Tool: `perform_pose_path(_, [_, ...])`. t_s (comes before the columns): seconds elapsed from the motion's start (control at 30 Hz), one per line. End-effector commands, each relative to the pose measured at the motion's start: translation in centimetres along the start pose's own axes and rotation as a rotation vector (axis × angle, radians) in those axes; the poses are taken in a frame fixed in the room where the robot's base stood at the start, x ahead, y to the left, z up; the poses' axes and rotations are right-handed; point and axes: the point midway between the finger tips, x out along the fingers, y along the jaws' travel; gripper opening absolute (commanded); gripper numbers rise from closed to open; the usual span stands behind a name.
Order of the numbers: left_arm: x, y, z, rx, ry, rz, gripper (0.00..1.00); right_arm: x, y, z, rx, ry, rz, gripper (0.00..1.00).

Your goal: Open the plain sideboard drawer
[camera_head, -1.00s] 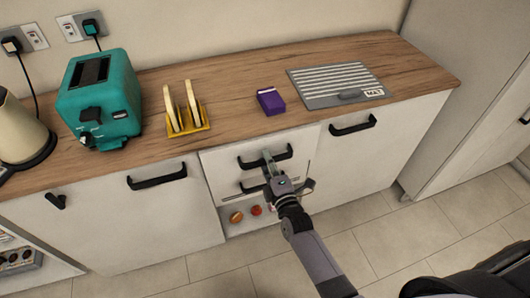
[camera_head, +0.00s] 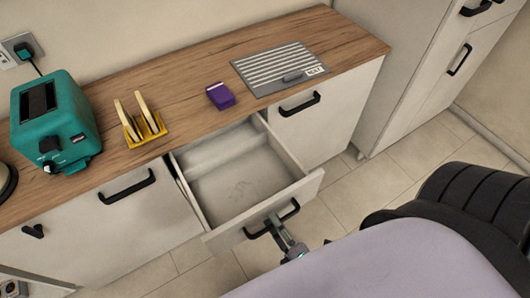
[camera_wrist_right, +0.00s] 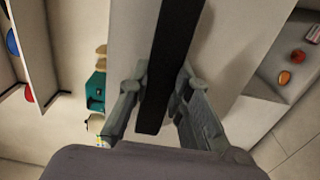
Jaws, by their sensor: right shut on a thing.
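The plain sideboard drawer (camera_head: 238,180) is pulled well out from under the worktop, and its inside looks empty. Its white front (camera_head: 222,237) carries a black bar handle (camera_head: 272,220). My right gripper (camera_head: 279,228) is at this handle. In the right wrist view, the gripper's two fingers (camera_wrist_right: 157,100) are closed on either side of the black handle (camera_wrist_right: 168,65). My left gripper is not in view.
On the oak worktop (camera_head: 180,105) stand a teal toaster (camera_head: 55,122), a yellow toast rack (camera_head: 140,125), a purple box (camera_head: 220,96) and a grey ridged board (camera_head: 280,68). Closed fronts with black handles flank the drawer. A tall white cabinet (camera_head: 405,60) stands at the right.

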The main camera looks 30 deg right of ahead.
Motion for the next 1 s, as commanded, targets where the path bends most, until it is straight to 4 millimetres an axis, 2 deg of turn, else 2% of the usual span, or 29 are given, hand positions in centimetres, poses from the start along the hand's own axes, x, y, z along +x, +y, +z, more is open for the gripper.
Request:
perform_pose_path(0.2, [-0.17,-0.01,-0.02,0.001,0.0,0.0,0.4,-1.44,-0.03,0.02,0.001,-0.002,-0.001,0.0])
perform_pose_path(0.57, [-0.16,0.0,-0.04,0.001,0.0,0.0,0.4,-1.55,-0.06,0.03,0.001,-0.002,-0.001,0.0])
perform_pose_path(0.6, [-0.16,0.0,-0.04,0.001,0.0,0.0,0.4,-1.55,-0.06,0.03,0.001,-0.002,-0.001,0.21])
perform_pose_path(0.9, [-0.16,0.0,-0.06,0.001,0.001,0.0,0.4,-1.51,-0.03,0.02,0.0,-0.002,0.0,0.4])
perform_pose_path(1.0, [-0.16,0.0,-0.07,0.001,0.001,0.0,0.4,-1.5,-0.02,0.02,0.0,-0.001,0.0,0.4])
